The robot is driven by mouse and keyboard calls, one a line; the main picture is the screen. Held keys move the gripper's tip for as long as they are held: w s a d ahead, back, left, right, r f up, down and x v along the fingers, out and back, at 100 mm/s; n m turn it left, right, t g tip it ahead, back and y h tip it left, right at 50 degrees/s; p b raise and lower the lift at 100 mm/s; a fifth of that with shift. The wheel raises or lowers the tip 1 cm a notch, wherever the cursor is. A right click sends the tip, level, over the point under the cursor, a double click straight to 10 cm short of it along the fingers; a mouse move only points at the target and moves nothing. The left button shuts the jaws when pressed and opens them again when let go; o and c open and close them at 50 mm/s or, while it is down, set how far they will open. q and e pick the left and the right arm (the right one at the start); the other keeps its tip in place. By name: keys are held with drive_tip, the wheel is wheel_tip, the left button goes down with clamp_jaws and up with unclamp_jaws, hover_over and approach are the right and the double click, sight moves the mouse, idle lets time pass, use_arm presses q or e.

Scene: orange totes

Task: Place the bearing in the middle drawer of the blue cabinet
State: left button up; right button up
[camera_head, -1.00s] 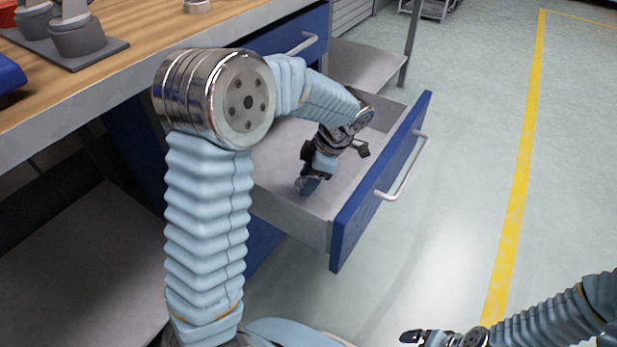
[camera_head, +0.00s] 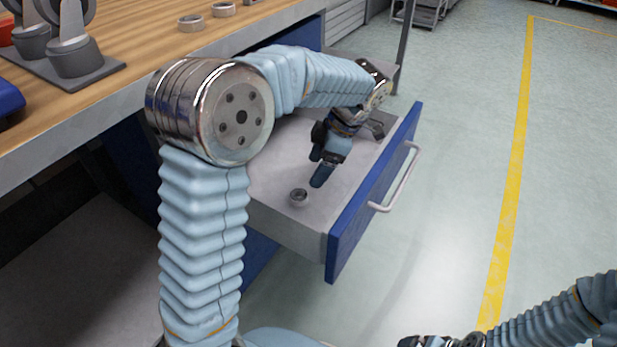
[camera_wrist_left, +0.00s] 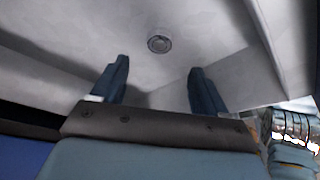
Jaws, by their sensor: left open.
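A small metal ring bearing (camera_head: 299,197) lies on the floor of the open blue-fronted drawer (camera_head: 375,190), near its front-left corner. The wrist view shows the bearing (camera_wrist_left: 159,41) flat on the grey drawer floor, ahead of the fingertips. My left gripper (camera_head: 320,178) is over the drawer, apart from the bearing and farther back. Its two fingers (camera_wrist_left: 159,66) are spread with nothing between them. The blue cabinet (camera_head: 312,36) is mostly hidden behind my left arm. My right gripper (camera_head: 423,341) is at the bottom edge, partly cut off; its jaw state is unclear.
Two more bearings, one nearer (camera_head: 190,23) and one farther (camera_head: 223,9), sit on the wooden workbench (camera_head: 140,45). A grey stand (camera_head: 75,72) is on the bench at left. The floor right of the drawer is clear.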

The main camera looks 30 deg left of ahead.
use_arm(q)
drive_tip(key=shift+v, duration=1.55)
